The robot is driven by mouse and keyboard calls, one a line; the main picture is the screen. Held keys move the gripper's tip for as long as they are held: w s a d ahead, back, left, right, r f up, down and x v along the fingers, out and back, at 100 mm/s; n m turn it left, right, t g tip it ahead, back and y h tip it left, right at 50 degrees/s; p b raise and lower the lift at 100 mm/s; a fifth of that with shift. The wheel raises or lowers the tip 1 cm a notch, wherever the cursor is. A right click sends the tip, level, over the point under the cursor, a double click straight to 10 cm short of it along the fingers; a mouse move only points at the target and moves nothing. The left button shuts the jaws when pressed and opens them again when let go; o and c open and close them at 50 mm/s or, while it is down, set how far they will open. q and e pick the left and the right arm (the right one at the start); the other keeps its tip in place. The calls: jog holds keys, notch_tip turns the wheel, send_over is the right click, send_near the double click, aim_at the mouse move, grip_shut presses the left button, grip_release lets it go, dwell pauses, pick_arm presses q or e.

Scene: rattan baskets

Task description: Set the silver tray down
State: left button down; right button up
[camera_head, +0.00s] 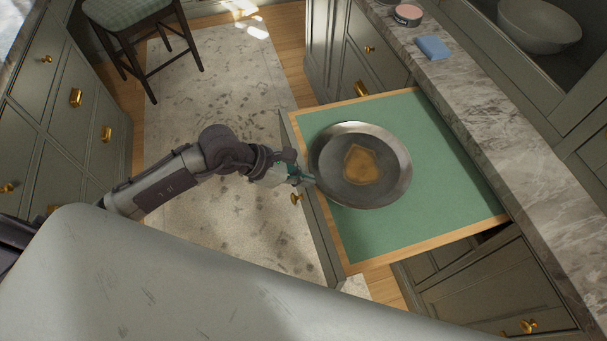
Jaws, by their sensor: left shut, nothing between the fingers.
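The silver tray (397,180) is round and metallic, with a brownish-gold patch (362,165) at its middle. It lies flat on the green lining of an open drawer (450,170) with a pale wooden rim. My left gripper (308,180) is at the tray's left edge, above the drawer's front side. Its fingers are shut with nothing visible between them. They look close to the tray's rim, but I cannot tell whether they touch it. My right gripper is not in the view.
A marble counter (500,130) runs along the right, with a blue sponge (433,48), a round pink-topped tin (407,14) and a white bowl (538,25) behind. Cabinets line the left.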

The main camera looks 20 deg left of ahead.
aim_at(348, 179)
pick_arm(q)
jog(key=w+d, duration=0.1)
jog(key=d, duration=0.1)
jog(key=w+d+b, duration=0.1)
jog(key=d, duration=0.1)
jog(key=w+d, duration=0.1)
jog(key=d, duration=0.1)
jog(key=shift+w+d, duration=0.25)
jog(key=shift+d, duration=0.05)
jog(key=shift+a+f, duration=0.1)
jog(key=shift+a, duration=0.05)
